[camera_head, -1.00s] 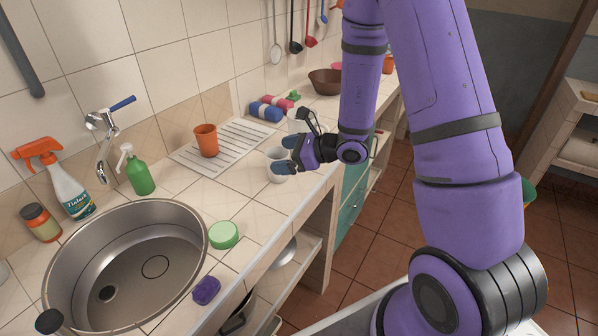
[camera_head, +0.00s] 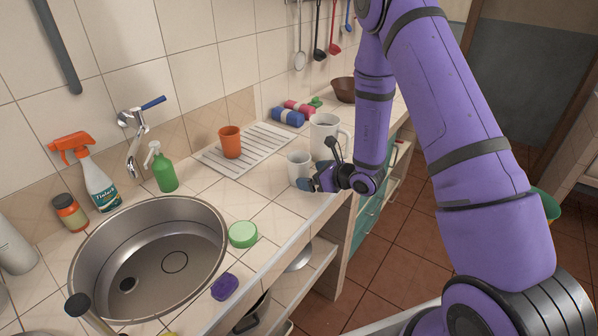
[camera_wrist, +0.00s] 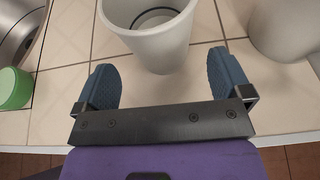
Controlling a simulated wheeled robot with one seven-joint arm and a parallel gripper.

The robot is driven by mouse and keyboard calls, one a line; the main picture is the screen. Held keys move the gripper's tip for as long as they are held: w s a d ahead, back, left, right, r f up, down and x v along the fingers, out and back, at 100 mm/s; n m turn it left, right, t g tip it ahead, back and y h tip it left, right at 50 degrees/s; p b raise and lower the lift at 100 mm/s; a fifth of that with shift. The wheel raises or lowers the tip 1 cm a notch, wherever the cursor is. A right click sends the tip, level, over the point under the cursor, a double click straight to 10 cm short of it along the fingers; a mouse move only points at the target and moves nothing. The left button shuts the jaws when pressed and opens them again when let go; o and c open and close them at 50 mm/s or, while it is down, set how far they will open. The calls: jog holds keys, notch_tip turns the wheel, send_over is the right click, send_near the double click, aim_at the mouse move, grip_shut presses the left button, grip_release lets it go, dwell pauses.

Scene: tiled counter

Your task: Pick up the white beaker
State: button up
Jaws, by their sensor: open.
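The white beaker (camera_head: 299,165) stands upright on the tiled counter, in front of a larger white mug. In the wrist view the beaker (camera_wrist: 160,45) is seen from above at the top centre, empty inside. My gripper (camera_head: 322,170) is low at the counter's front edge, close to the right side of the beaker in the head view. In the wrist view my gripper (camera_wrist: 165,80) is open. Its two blue fingers point towards the beaker, one on each side of its near end.
The white mug (camera_head: 325,130) with a handle stands close behind the beaker and also shows in the wrist view (camera_wrist: 285,25). An orange cup (camera_head: 230,142) stands on the drying rack (camera_head: 207,158).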

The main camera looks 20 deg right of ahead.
aim_at(303, 174)
jog(key=x, duration=0.4)
jog(key=shift+w, duration=0.1)
jog(key=c, duration=1)
jog(key=shift+c, duration=0.3)
notch_tip(303, 174, up, 10)
